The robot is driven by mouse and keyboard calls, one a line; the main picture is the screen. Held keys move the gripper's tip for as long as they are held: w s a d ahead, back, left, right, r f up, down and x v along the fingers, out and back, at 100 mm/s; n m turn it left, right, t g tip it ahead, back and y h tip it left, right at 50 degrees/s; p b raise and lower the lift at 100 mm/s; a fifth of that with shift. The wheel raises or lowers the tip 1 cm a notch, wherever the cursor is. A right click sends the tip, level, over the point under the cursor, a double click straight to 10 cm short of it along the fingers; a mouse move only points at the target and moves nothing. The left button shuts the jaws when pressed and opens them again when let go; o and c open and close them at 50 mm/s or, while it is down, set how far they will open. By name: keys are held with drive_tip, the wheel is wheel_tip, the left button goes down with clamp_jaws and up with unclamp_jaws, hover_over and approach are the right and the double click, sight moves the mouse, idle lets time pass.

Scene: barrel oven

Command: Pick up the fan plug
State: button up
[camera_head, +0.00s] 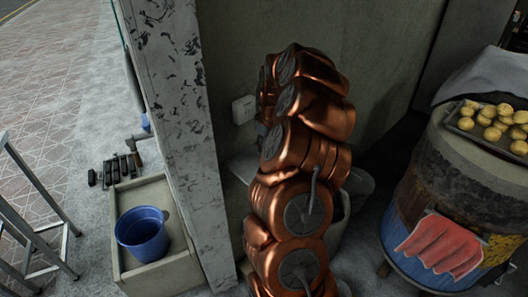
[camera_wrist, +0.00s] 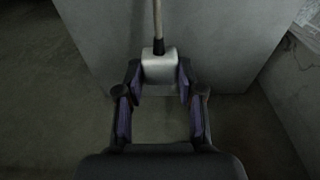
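The fan plug (camera_wrist: 159,68) is a small whitish block with a dark collar and a pale cable rising from it in the wrist view. My gripper (camera_wrist: 160,76) has its two fingers apart, one on each side of the plug, with the tips level with it. Little or no gap shows between the pads and the plug's sides; I cannot tell if they press on it. In the head view my copper-coloured arm hides the gripper, and I cannot make out the plug there.
A white wall socket (camera_head: 243,109) is just left of my arm. A speckled pillar (camera_head: 178,120) stands further left, with a blue bucket (camera_head: 142,232) in a concrete basin (camera_head: 150,192).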

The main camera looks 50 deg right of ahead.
clamp_jaws()
drive_tip(key=shift+r+b, duration=0.45)
drive_tip(key=shift+r, duration=1.2)
drive_tip(key=shift+s+r, duration=0.15)
drive_tip(key=s+a+r+b, duration=0.1)
drive_tip(key=s+a+b, duration=0.2)
drive_tip(key=s, duration=1.2)
drive_tip(key=shift+a+r, duration=0.2)
drive_tip(key=shift+a, duration=0.55)
